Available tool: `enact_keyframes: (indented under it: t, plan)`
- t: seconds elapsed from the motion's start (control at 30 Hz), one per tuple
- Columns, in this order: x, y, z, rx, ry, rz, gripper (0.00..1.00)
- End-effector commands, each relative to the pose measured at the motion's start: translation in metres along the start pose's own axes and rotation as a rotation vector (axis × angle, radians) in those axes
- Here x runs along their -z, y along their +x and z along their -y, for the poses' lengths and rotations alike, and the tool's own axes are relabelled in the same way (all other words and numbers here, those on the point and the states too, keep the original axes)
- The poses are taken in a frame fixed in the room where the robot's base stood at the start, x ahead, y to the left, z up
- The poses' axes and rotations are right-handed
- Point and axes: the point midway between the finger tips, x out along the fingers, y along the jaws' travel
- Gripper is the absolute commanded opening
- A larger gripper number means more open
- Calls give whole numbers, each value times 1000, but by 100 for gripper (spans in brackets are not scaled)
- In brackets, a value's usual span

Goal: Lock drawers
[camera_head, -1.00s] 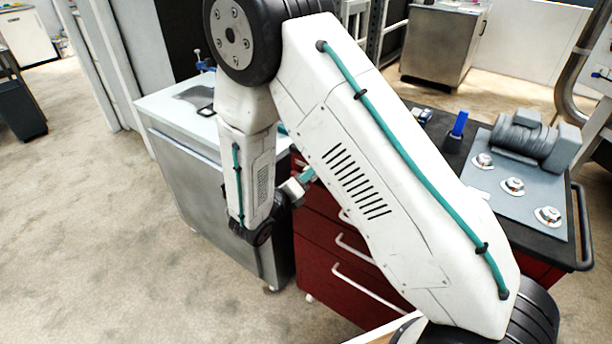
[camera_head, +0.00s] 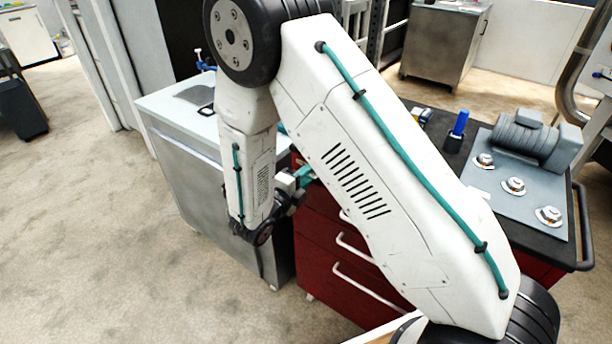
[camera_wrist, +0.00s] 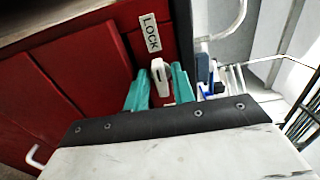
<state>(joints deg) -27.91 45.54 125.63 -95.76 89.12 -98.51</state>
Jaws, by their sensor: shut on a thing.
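The red drawer cabinet (camera_head: 325,262) stands behind my arm, with pale bar handles (camera_head: 370,290) on its drawers. Its red front (camera_wrist: 88,62) fills the left of the wrist view. A white LOCK label (camera_wrist: 150,32) is on the cabinet, and a white lock lever (camera_wrist: 158,70) sticks out close to it. My gripper (camera_wrist: 160,78) has its teal fingers on both sides of the lever and is shut on it. In the head view my gripper (camera_head: 303,178) is at the cabinet's upper left edge; the lever is too hidden there to tell.
A grey metal cabinet (camera_head: 190,165) stands close to the left of the red one. A motor (camera_head: 535,140), several round fittings and a blue item (camera_head: 459,124) are on the dark cabinet top. Open floor (camera_head: 90,240) lies at the left.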

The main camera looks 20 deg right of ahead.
Motion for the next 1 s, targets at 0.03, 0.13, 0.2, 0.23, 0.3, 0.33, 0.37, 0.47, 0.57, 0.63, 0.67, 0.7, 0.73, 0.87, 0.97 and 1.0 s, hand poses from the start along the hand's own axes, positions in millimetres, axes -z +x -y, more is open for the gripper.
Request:
enact_keyframes:
  t: [0.03, 0.13, 0.2, 0.23, 0.3, 0.33, 0.37, 0.47, 0.57, 0.63, 0.67, 0.7, 0.73, 0.87, 0.97, 1.0]
  plan:
    - [-1, -1, 0, -1, -7, 3, 2]
    - [-1, -1, 0, -1, -18, 3, 3]
    - [-1, -1, 0, -1, -21, 3, 3]
    - [-1, -1, 0, -1, -21, 3, 3]
    - [-1, -1, 0, -1, -22, 3, 3]
    - [-1, -1, 0, -1, -22, 3, 3]
    - [-1, -1, 0, -1, -21, 3, 3]
    - [-1, -1, 0, -1, -21, 3, 3]
    - [-1, -1, 0, -1, -21, 3, 34]
    - [0, 0, 0, -1, -21, 2, 34]
    - [0, 0, 0, -1, -21, 2, 34]
    - [0, 0, 0, -1, -21, 1, 34]
    - [0, 0, 0, -1, -20, 1, 34]
    - [0, -1, 0, 0, -20, 1, 34]
    - [0, -11, 0, -1, -20, 2, 34]
    - [-1, -17, 0, -1, -20, 4, 34]
